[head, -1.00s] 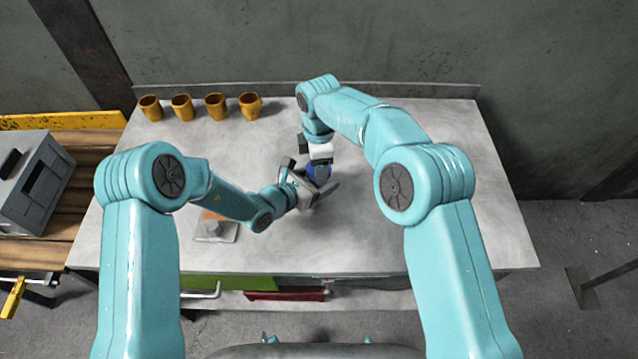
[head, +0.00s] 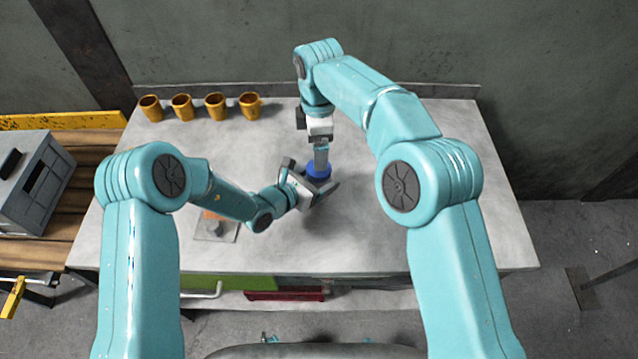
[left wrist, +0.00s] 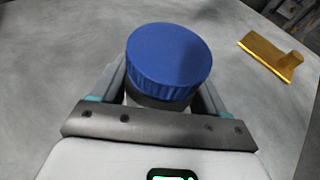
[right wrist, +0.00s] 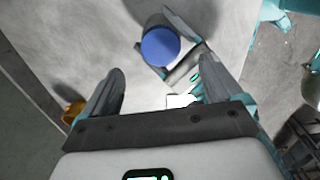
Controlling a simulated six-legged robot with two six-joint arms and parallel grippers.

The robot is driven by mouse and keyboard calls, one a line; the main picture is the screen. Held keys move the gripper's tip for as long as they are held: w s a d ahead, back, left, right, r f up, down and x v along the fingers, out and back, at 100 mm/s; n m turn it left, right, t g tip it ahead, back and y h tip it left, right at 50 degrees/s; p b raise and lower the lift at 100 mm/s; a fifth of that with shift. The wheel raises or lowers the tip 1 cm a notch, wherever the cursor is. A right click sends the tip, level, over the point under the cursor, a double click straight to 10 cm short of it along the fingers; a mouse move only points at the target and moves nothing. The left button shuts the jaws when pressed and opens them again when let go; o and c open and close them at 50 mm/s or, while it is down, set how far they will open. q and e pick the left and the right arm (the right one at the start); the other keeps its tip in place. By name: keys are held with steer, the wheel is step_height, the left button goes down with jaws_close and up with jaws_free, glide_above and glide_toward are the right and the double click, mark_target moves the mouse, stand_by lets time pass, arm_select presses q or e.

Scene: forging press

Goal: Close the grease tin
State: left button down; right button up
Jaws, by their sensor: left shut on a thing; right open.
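The grease tin shows its round blue lid (head: 318,170) near the middle of the table. In the left wrist view the lid (left wrist: 169,55) sits on top of a dark body (left wrist: 150,101), seen only as a band below it. My left gripper (head: 316,190) is shut on the tin, its fingers on both sides below the lid. My right gripper (head: 321,158) is open and empty, above the lid. In the right wrist view the lid (right wrist: 160,47) lies beyond the open fingers (right wrist: 165,90). I cannot tell whether the lid is fully seated.
Several yellow cups (head: 216,106) stand in a row at the back left. A small plate with an orange block (head: 215,228) lies at the front left. A grey toolbox (head: 36,185) stands left of the table. The table's right side is clear.

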steer(key=shift+r, duration=2.35)
arm_select(q)
steer(key=shift+w, duration=0.1)
jaws_free()
steer(key=shift+a, duration=0.1)
arm_select(e)
steer(key=shift+f, duration=0.1)
arm_select(q)
steer(key=shift+s+a+r, duration=0.15)
steer(key=shift+s+a, duration=0.15)
steer(key=shift+s, duration=0.1)
steer(key=b+v, duration=0.2)
steer(key=v, duration=1.3)
steer(key=shift+b, duration=0.35)
arm_select(e)
step_height(320, 180, down, 2)
steer(key=shift+f, duration=0.25)
arm_select(q)
steer(key=shift+s+r, duration=0.15)
arm_select(e)
steer(key=shift+r, duration=0.1)
